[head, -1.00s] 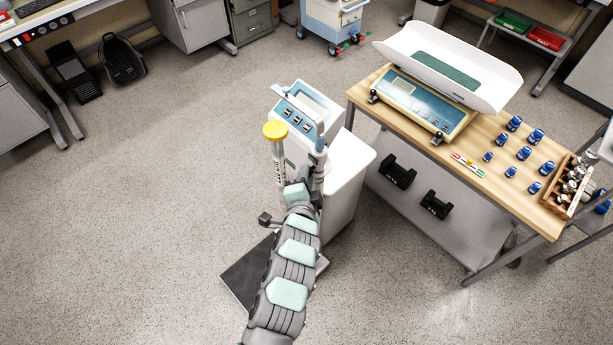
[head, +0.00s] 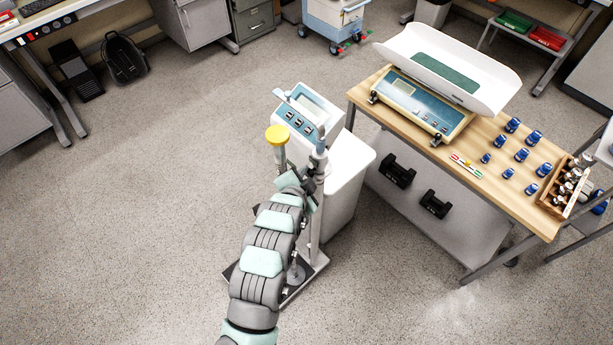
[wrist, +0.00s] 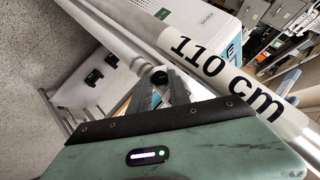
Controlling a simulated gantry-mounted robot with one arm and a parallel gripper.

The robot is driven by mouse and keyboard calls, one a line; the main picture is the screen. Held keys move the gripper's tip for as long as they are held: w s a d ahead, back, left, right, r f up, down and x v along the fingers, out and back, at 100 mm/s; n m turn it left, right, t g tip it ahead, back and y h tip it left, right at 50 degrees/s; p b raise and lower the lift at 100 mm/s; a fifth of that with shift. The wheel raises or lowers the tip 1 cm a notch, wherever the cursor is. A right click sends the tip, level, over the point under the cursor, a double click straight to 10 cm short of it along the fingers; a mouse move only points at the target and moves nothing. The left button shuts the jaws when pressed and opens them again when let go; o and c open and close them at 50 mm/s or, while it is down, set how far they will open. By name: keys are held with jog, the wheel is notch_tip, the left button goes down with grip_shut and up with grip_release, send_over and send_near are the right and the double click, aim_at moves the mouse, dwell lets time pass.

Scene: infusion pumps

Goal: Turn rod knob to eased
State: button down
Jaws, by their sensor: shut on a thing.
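The white rod marked "110 cm" (wrist: 225,70) runs diagonally across the wrist view. A small dark round knob (wrist: 158,77) sits at its side, next to a thinner white tube. My gripper (wrist: 172,88) is shut on the knob, its grey fingers reaching up to it. In the head view, my gripper (head: 306,186) is at the upright column below the yellow cap (head: 277,135). My arm hides much of the column, and the knob cannot be made out there. The setting of the knob cannot be read.
A white pump-like unit with a blue panel (head: 300,119) stands behind the column. Its dark floor platform (head: 297,284) is partly under my arm.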

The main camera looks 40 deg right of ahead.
jog(key=c, duration=1.2)
grip_release()
jog(key=v, duration=1)
jog(key=shift+s+a+r+p, duration=0.15)
jog(key=shift+a+p, duration=0.15)
jog(key=shift+a, duration=0.05)
